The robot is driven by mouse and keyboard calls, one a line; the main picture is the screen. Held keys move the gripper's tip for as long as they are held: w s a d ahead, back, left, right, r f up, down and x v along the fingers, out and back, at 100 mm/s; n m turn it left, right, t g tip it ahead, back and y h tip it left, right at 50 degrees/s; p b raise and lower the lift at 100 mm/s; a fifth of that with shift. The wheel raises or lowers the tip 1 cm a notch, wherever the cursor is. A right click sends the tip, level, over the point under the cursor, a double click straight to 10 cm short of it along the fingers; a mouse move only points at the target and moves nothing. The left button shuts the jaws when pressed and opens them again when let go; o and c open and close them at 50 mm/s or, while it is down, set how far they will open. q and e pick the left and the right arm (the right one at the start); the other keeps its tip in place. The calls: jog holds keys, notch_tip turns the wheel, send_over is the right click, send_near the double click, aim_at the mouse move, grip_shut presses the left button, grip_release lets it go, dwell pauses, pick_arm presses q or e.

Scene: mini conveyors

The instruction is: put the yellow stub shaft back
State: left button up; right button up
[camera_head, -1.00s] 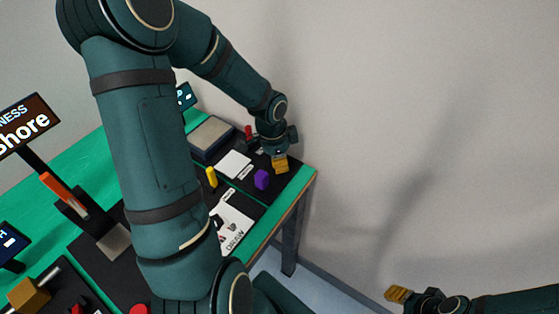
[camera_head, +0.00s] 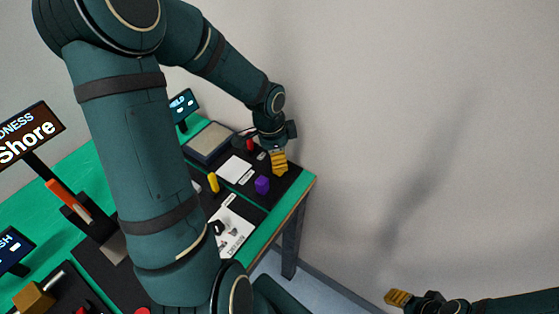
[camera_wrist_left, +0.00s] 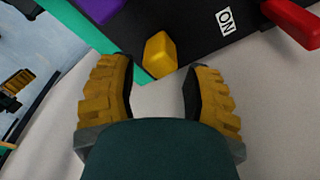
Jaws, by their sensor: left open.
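A yellow upright peg (camera_head: 213,182) stands on the black mat left of a purple block (camera_head: 262,185) in the head view. A stubby yellow piece (camera_wrist_left: 158,54) shows in the left wrist view, near the mat's edge; I cannot tell whether it is the same thing. My left gripper (camera_head: 279,164) is over the far right corner of the table, fingers down. In the left wrist view its open fingers (camera_wrist_left: 160,95) straddle the line to the yellow piece, with no clear contact. My right gripper (camera_head: 398,297) is off the table at lower right; its jaws are unclear.
A red part (camera_head: 250,146) stands behind the left gripper's left side. A white card (camera_head: 235,169), a printed sheet (camera_head: 232,228) and a grey-topped box (camera_head: 209,141) lie on the table. Signs stand at left. The table (camera_head: 294,196) ends close to the gripper.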

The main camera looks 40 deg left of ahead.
pick_arm(q)
notch_tip(320, 180, up, 8)
jog(key=p, duration=0.2)
jog(key=d+f, duration=0.2)
jog(key=d+f+n+h, duration=0.1)
jog(key=d+f, duration=0.2)
jog(key=w+d+f+n, duration=0.1)
jog(key=d+f, duration=0.1)
jog(key=shift+w+d+f+h, duration=0.1)
jog(key=shift+d+f+h, duration=0.2)
jog(key=shift+f, duration=0.1)
jog(key=s+d+f+n, duration=0.3)
jog(key=s+d+f, duration=0.1)
jog(key=d+f, duration=0.3)
jog(key=s+d+f+n+h, duration=0.1)
jog(key=s+d+f+n, duration=0.2)
jog(key=d+f, duration=0.5)
jog(key=shift+s+d+f+n, duration=0.35)
jog(key=shift+d+n, duration=0.35)
jog(key=shift+d, duration=0.55)
